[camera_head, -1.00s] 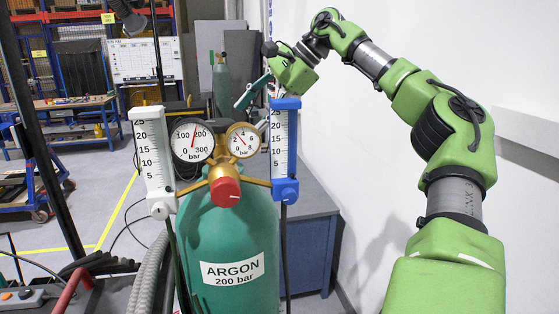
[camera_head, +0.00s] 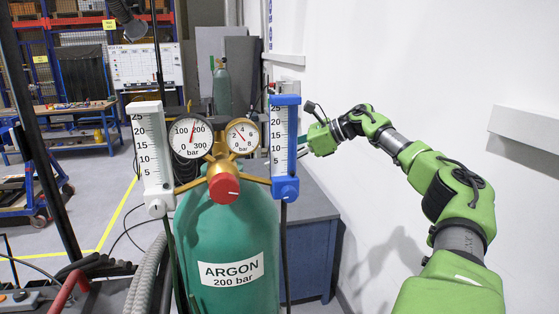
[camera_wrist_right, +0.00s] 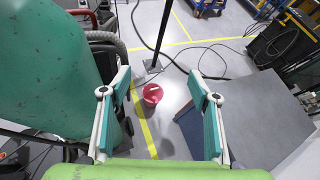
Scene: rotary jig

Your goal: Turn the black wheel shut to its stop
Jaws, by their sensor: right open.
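The argon cylinder (camera_head: 230,245) stands upright in the head view, with a brass regulator, a red knob (camera_head: 223,188) and two dial gauges at its top. I cannot make out the black wheel in either view; the gauges and regulator hide what is behind them. My right gripper (camera_head: 304,141) is right of the cylinder top, beyond the blue-capped flowmeter (camera_head: 284,150), which partly hides its fingers. In the right wrist view my right gripper (camera_wrist_right: 160,84) is open and empty, its fingers pointing past the green cylinder (camera_wrist_right: 45,65) toward the floor. My left gripper is not in view.
A white flowmeter (camera_head: 152,160) stands left of the gauges. A grey-topped blue cabinet (camera_head: 312,245) is behind right of the cylinder, near the white wall. A red pot (camera_wrist_right: 153,94) is on the floor below. Grey hoses (camera_head: 148,275) run left of the cylinder.

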